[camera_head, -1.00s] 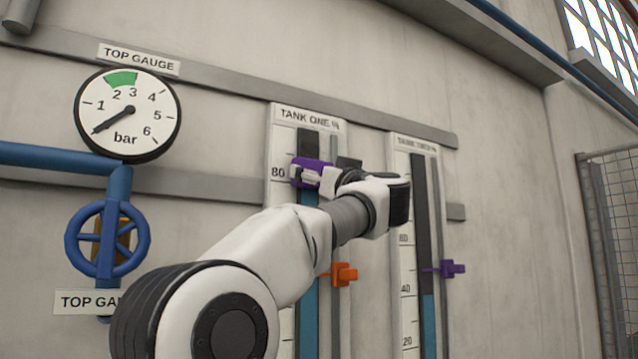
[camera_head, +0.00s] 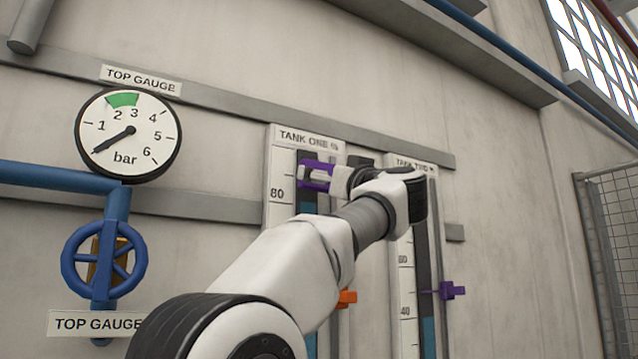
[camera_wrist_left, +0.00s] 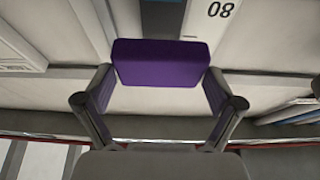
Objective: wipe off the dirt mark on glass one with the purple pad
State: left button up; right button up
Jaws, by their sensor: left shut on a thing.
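The purple pad (camera_head: 304,176) is held by my left gripper (camera_head: 322,176) over glass one (camera_head: 308,200), the tank one tube, a little above its 80 mark. The tube shows dark above and blue below. In the left wrist view the pad (camera_wrist_left: 160,64) sits between the two fingers of my left gripper (camera_wrist_left: 160,82), which is shut on it. I cannot tell whether the pad touches the glass. No dirt mark is visible; the pad and arm cover part of the tube. My right gripper is not in view.
The tank two gauge (camera_head: 428,240) stands to the right with a purple pointer (camera_head: 452,291). An orange pointer (camera_head: 347,298) shows beside tank one. The round top gauge (camera_head: 128,135) and a blue valve wheel (camera_head: 104,262) are at the left. Grey rails cross the wall.

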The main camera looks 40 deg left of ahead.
pick_arm(q)
jog(key=shift+s+d, duration=0.2)
jog(key=shift+d, duration=0.35)
jog(key=shift+s+d, duration=0.15)
jog(key=shift+d, duration=0.35)
jog(key=shift+a, duration=0.1)
jog(key=d, duration=0.2)
jog(key=shift+s+d, duration=0.3)
